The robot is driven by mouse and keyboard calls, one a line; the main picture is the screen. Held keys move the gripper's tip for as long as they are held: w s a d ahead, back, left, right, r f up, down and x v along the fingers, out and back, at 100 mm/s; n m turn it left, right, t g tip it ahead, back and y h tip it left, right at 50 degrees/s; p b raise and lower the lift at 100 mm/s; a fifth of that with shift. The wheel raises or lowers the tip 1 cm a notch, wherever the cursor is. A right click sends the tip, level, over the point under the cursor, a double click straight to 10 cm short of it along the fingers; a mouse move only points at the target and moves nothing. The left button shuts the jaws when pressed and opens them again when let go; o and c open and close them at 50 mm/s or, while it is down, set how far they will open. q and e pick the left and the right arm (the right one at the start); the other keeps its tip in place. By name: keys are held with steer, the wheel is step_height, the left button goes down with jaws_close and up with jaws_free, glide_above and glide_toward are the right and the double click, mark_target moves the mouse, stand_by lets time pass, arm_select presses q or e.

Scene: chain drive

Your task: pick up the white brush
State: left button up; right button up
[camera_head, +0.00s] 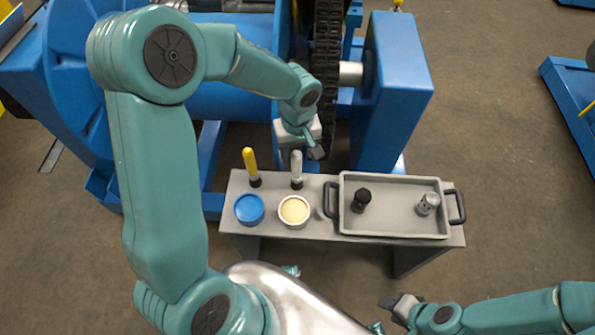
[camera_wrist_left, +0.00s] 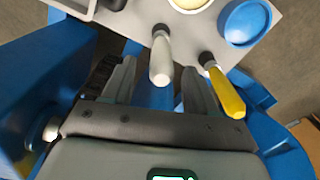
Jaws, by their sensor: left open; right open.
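The white brush (camera_head: 296,168) stands upright with its dark end down at the back edge of the grey bench (camera_head: 275,240). In the left wrist view the white brush (camera_wrist_left: 161,60) shows between the two finger lines, its handle pointing toward the camera. My left gripper (camera_head: 314,150) is open and empty, just behind and above the brush handle; it also shows in the left wrist view (camera_wrist_left: 159,66). I cannot tell if the fingers surround the handle. My right gripper (camera_head: 390,304) is open and empty, in front of the bench at lower right.
A yellow brush (camera_head: 250,165) stands just left of the white one. A blue-lidded tub (camera_head: 249,209) and a cream-filled tub (camera_head: 294,211) sit in front. A grey tray (camera_head: 395,229) holds a black piece and a metal piece. Blue machinery (camera_head: 392,90) with a chain stands behind.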

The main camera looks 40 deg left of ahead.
mark_target(297, 164)
arm_select(q)
step_height(297, 164, down, 6)
steer(key=shift+s+r+b, duration=0.15)
steer(key=shift+r+b, duration=0.05)
steer(key=shift+b, duration=0.15)
jaws_close()
